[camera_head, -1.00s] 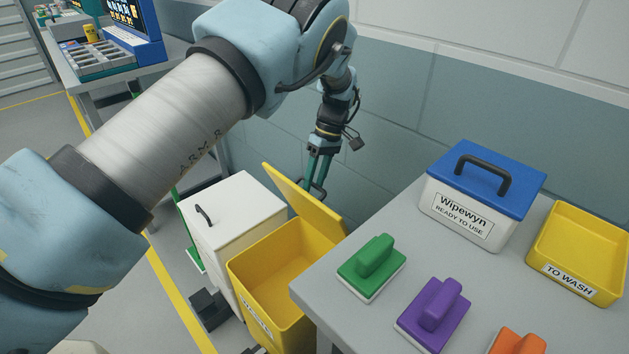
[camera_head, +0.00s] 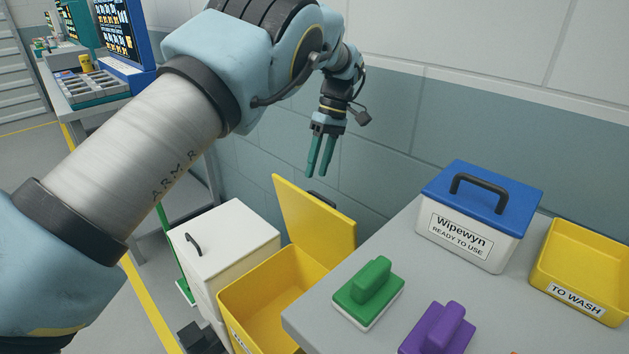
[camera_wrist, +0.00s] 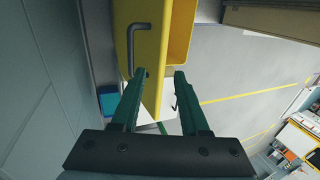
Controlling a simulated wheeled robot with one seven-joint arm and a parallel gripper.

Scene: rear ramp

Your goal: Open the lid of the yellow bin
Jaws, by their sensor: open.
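The yellow bin (camera_head: 262,293) stands on the floor between a white cabinet and the grey table. Its yellow lid (camera_head: 314,222) is raised, standing steeply at the back of the bin, and the bin's inside shows. In the wrist view the lid (camera_wrist: 147,40) shows with its dark bar handle (camera_wrist: 130,48) on the outer face. My gripper (camera_head: 317,174) is open and empty, with its green fingers pointing down above the lid's top edge, apart from it. In the wrist view the space between the fingertips (camera_wrist: 163,74) holds no handle.
A white cabinet (camera_head: 228,240) with a black handle stands left of the bin. The grey table (camera_head: 385,235) at right bears a green brush (camera_head: 368,290), a purple brush (camera_head: 438,330), a blue-lidded Wipewyn box (camera_head: 465,235) and a yellow tray (camera_head: 585,270). The wall is close behind.

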